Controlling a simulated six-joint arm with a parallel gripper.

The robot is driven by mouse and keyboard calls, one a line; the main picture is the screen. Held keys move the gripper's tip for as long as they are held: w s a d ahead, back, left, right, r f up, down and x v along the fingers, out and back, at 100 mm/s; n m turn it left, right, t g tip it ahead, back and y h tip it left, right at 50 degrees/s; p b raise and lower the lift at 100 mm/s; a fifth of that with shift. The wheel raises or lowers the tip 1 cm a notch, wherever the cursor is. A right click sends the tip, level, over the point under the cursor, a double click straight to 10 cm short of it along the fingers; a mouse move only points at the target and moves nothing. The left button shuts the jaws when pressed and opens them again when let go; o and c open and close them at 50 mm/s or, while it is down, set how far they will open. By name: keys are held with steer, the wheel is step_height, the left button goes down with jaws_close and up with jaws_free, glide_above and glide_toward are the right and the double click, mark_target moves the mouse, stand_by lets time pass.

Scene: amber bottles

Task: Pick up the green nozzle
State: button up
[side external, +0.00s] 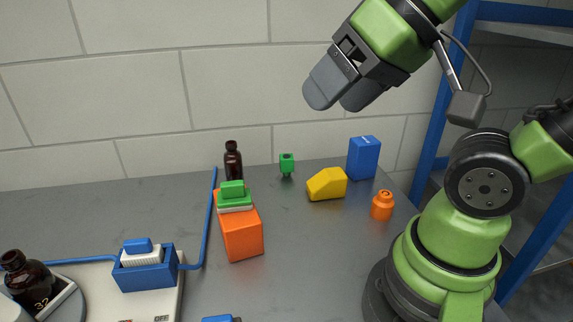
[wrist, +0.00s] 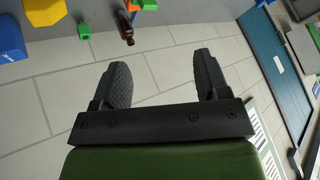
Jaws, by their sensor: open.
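A small green piece (side external: 286,163), which looks like the green nozzle, stands near the back of the grey table. It also shows in the wrist view (wrist: 84,31) near the top left. My gripper (side external: 343,97) is raised well above the table, up and to the right of the nozzle in the side view. In the wrist view my gripper (wrist: 162,72) has its two dark fingers spread with nothing between them. The nozzle is apart from the fingers and unobstructed.
A dark bottle (side external: 233,161) and an orange block (side external: 241,235) with a green-and-white top stand left of the nozzle. A yellow block (side external: 327,184), blue box (side external: 363,157) and orange piece (side external: 382,205) stand right. A blue container (side external: 146,271) is front left.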

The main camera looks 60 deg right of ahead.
steer(key=w+d+f+n+t+h, duration=0.1)
steer(key=w+d+f+n, duration=0.1)
steer(key=w+n, duration=0.6)
steer(key=n+h, duration=0.8)
steer(key=n, duration=0.3)
glide_toward(288, 161)
steer(key=w+a+r, duration=0.4)
steer(key=r, duration=0.2)
steer(key=d+f+n+h, duration=0.1)
steer(key=f+n, duration=0.1)
steer(key=n, duration=0.1)
steer(key=s+d+f+n+h, duration=0.1)
steer(key=f+n, duration=0.2)
steer(key=s+d+f+n+h, duration=0.1)
steer(key=d+f+n, duration=0.1)
steer(key=f+n, duration=0.1)
steer(key=shift+f, duration=0.1)
steer(key=shift+n, duration=0.4)
steer(key=x, duration=0.4)
steer(key=shift+w+d, duration=0.1)
steer(key=shift+d, duration=0.15)
steer(key=shift+x, duration=2.65)
steer(key=shift+a+f, duration=0.1)
steer(key=shift+f, duration=0.1)
steer(key=c, duration=1)
